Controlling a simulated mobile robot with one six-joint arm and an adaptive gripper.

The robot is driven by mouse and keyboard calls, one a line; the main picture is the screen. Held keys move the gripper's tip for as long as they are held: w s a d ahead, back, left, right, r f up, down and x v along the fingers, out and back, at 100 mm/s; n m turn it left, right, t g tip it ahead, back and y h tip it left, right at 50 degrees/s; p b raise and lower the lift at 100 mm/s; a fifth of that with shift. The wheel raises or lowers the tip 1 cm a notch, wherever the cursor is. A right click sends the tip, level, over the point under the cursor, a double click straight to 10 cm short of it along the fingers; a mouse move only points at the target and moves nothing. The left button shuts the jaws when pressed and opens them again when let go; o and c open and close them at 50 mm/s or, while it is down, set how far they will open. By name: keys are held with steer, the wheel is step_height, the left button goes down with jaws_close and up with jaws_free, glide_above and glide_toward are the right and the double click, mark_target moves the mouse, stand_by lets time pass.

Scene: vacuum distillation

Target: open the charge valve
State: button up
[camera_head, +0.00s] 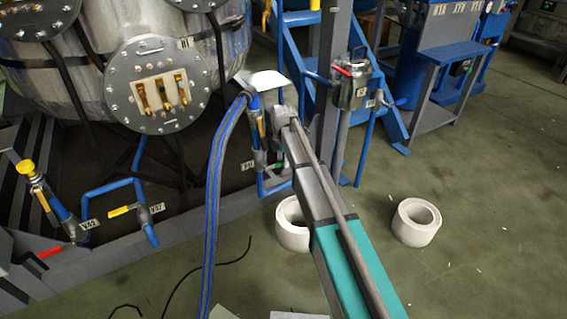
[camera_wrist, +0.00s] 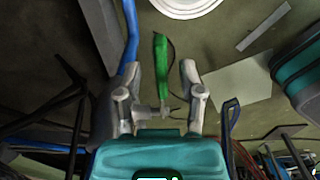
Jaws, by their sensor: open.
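In the wrist view, a green lever handle (camera_wrist: 162,72) stands between the two fingers of my gripper (camera_wrist: 157,66). A gap shows on both sides of it, and the fingers are apart. Its metal valve part (camera_wrist: 150,112) is near the finger bases, partly hidden by my gripper. A blue pipe (camera_wrist: 130,40) runs close beside the left finger. I cannot read which tag marks the charge valve.
A blue hose (camera_head: 212,195) hangs just left of my arm. White rings (camera_head: 417,222) (camera_head: 292,225) lie on the floor. A metal tank (camera_head: 150,60) stands at left, with yellow-handled (camera_head: 122,210) and red-handled (camera_head: 50,252) valves below. A blue frame (camera_head: 300,60) rises behind.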

stand_by(0.3)
jaws_close()
steer(key=shift+d, duration=0.1)
steer(key=shift+a+f, duration=0.15)
steer(key=shift+a, duration=0.15)
